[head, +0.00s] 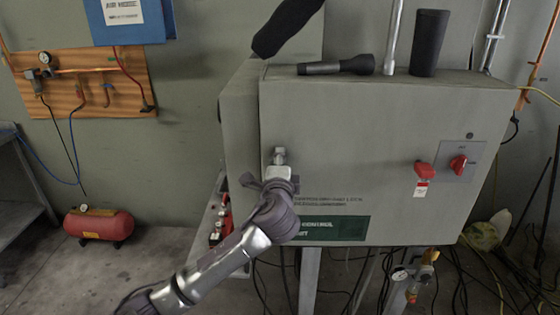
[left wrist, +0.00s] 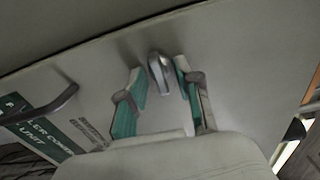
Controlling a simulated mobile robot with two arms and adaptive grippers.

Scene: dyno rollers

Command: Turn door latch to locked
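The door latch is a small silver handle (head: 279,155) on the front of the grey control box (head: 370,130), near its left edge. In the left wrist view the latch (left wrist: 160,74) lies between the two teal-padded fingers. My left gripper (head: 272,182) is just below and in front of the latch. Its fingers (left wrist: 160,88) are open, one on each side of the latch, with gaps to it. No contact shows. My right gripper is in neither view.
A red switch (head: 425,170) and red knob (head: 458,164) sit on the box's right. A flashlight (head: 337,67) and black cylinder (head: 428,43) stand or lie on top.

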